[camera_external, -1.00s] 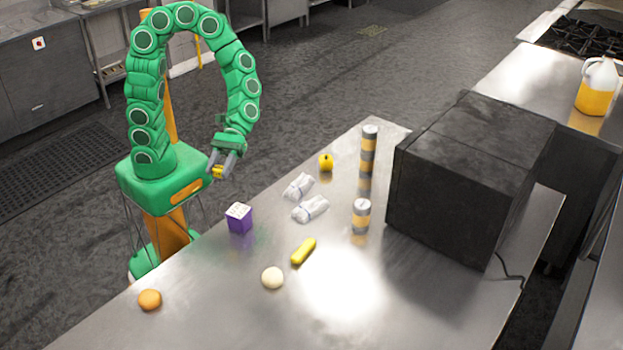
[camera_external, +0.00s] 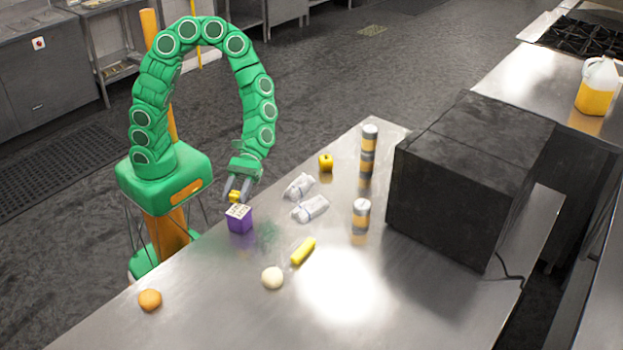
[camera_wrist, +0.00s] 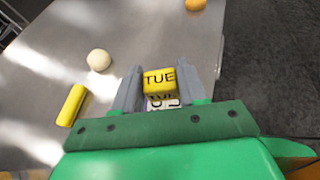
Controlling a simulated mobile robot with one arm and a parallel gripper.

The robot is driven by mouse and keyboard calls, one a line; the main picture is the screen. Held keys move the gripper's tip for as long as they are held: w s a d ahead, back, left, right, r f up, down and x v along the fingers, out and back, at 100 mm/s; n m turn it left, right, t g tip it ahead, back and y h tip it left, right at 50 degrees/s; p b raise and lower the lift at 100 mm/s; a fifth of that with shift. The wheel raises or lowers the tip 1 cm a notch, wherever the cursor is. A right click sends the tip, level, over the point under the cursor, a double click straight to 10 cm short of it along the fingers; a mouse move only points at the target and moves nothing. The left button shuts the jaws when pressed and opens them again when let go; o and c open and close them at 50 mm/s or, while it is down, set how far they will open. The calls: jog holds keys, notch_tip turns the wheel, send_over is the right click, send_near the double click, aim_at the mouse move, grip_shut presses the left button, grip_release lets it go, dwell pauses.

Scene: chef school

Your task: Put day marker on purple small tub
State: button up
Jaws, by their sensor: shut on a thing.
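The day marker (camera_external: 235,196) is a small yellow block; in the wrist view its face (camera_wrist: 159,79) reads "TUE". My gripper (camera_external: 238,193) is shut on it, and the two grey fingers (camera_wrist: 158,88) flank it in the wrist view. The purple small tub (camera_external: 239,220) stands on the steel table with a white, lettered top. The marker is just above the tub's far edge in the external view; I cannot tell whether they touch. In the wrist view the tub's lettered top (camera_wrist: 162,103) shows partly, below the marker.
Two wrapped white packets (camera_external: 310,208) lie right of the tub. A yellow stick (camera_external: 303,251), a pale ball (camera_external: 272,278) and an orange bun (camera_external: 150,300) lie nearer. Striped cans (camera_external: 361,216), a yellow pepper-like item (camera_external: 326,163) and a black box (camera_external: 470,185) stand farther right.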

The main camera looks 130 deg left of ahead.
jog(key=shift+w+f, duration=0.15)
jog(key=shift+f, duration=1.55)
jog(key=shift+f, duration=0.1)
jog(key=o, duration=1)
jog(key=v, duration=1.2)
